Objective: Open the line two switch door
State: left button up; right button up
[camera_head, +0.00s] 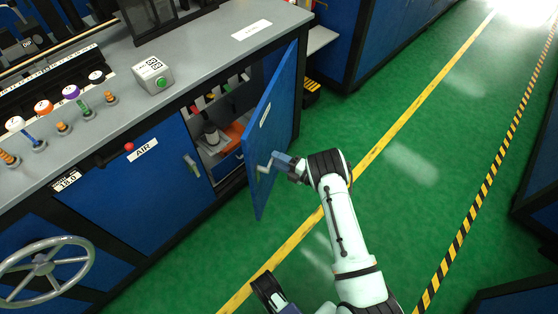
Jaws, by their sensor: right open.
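The blue switch door (283,100) stands swung well out from the front of the bench, on the right of its opening. Its white label (265,115) is too slanted to read, so I cannot tell its name. My right gripper (265,166) is open at the door's lower part, close to a light handle-like piece (262,176). I cannot tell whether it touches the door or the handle. Behind the door, the open compartment (210,158) shows grey and orange parts; the door hides some of it. My left gripper is not clearly seen.
A shut blue AIR door (135,185) with a silver handle is left of the opening. A handwheel (45,268) sticks out at lower left. A box with a green button (153,75) sits on the worktop. Green floor (400,170) is clear right of my right arm.

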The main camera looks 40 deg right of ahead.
pick_arm(q)
jog(key=shift+g+h, duration=0.3)
jog(key=shift+g, duration=0.3)
jog(key=s, duration=0.1)
jog(key=s+d+r+p, duration=0.1)
jog(key=s+r+p, duration=0.1)
jog(key=shift+d+r, duration=0.1)
jog(key=shift+d, duration=0.15)
pick_arm(e)
jog(key=v, duration=1.3)
jog(key=shift+s, duration=0.25)
jog(key=shift+d, duration=0.1)
